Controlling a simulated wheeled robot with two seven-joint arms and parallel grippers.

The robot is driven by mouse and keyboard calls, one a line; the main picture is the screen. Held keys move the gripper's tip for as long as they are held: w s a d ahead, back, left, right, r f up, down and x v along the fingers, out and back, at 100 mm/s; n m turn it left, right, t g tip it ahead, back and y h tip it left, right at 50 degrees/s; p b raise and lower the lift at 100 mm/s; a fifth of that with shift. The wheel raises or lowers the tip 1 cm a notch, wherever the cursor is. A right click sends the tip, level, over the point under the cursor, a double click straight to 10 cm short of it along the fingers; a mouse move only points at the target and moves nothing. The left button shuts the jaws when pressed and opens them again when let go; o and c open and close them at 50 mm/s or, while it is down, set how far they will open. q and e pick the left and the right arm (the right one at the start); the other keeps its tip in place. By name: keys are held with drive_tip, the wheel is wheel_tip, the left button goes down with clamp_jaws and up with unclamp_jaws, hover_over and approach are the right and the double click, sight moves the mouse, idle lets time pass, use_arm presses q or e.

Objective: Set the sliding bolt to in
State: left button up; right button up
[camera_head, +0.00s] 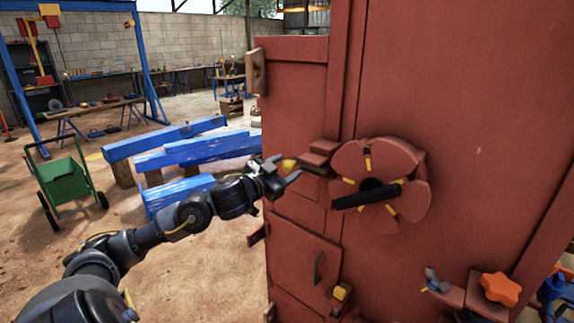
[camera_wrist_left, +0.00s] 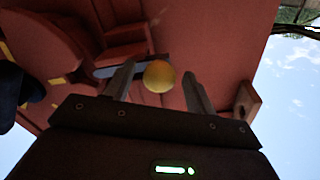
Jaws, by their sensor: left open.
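The sliding bolt has a yellow ball knob (camera_head: 288,165), and red guide blocks (camera_head: 318,157) sit beside it on the red machine's front. In the left wrist view the knob (camera_wrist_left: 159,76) shows in the gap between my fingers, with a grey bar (camera_wrist_left: 105,72) running behind it into the red blocks. My left gripper (camera_head: 284,177) is open at the knob, a finger on either side in the wrist view. I cannot tell whether the fingers touch it. The gripper partly hides the bolt in the head view. My right gripper is not in view.
A red round wheel with a black handle (camera_head: 367,195) stands out just right of the bolt. A small red door (camera_head: 300,255) with a handle is below. An orange star knob (camera_head: 500,289) is at lower right. Blue beams (camera_head: 190,150) and a green cart (camera_head: 68,185) stand left.

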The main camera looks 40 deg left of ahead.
use_arm(q)
drive_tip(key=shift+w, duration=0.45)
